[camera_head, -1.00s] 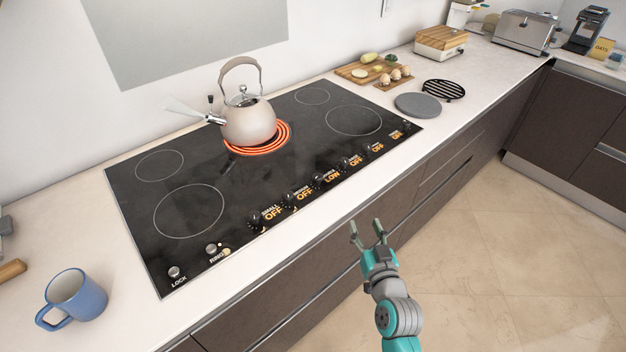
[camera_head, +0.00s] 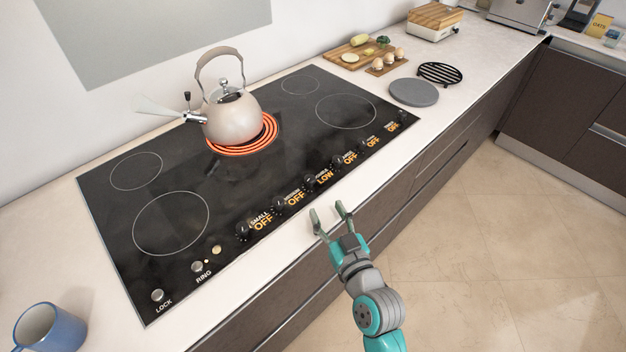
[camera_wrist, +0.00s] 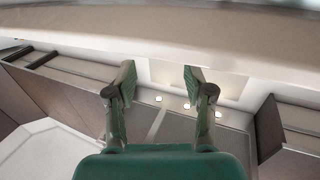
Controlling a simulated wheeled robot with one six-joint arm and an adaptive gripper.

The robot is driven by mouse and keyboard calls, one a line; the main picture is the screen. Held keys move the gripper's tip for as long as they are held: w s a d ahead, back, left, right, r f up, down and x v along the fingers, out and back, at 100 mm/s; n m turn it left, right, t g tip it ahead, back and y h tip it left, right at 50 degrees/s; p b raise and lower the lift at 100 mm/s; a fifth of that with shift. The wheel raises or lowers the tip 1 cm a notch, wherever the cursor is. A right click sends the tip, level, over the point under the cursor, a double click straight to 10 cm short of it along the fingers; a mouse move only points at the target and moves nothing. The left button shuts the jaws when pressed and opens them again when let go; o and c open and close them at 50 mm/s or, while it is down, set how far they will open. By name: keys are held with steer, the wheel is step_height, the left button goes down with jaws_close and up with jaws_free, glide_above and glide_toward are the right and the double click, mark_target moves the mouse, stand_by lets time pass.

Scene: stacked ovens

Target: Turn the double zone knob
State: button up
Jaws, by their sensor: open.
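A row of black knobs runs along the front edge of the black cooktop (camera_head: 250,165), with orange setting words beside them. The nearest knob (camera_head: 242,232) is labelled SMALL and reads OFF. The knob (camera_head: 280,204) after it also reads OFF. The third knob (camera_head: 309,181) reads LOW. Farther knobs read mostly OFF; their small labels are too blurred to tell which is the double zone. My gripper (camera_head: 328,208) is open and empty at the counter's front edge, close to the LOW knob but apart from it. The wrist view shows its two fingers (camera_wrist: 158,72) spread, with no knob visible.
A beige kettle (camera_head: 232,122) stands on a glowing red burner (camera_head: 262,140). A blue mug (camera_head: 48,330) is at the lower left. A grey disc (camera_head: 414,93) and black trivet (camera_head: 440,73) lie right of the cooktop. The counter edge and drawers border my arm.

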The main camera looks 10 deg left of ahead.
mark_target(312, 183)
steer(key=x, duration=0.9)
steer(key=shift+w+a, duration=0.1)
steer(key=shift+w, duration=0.1)
jaws_close()
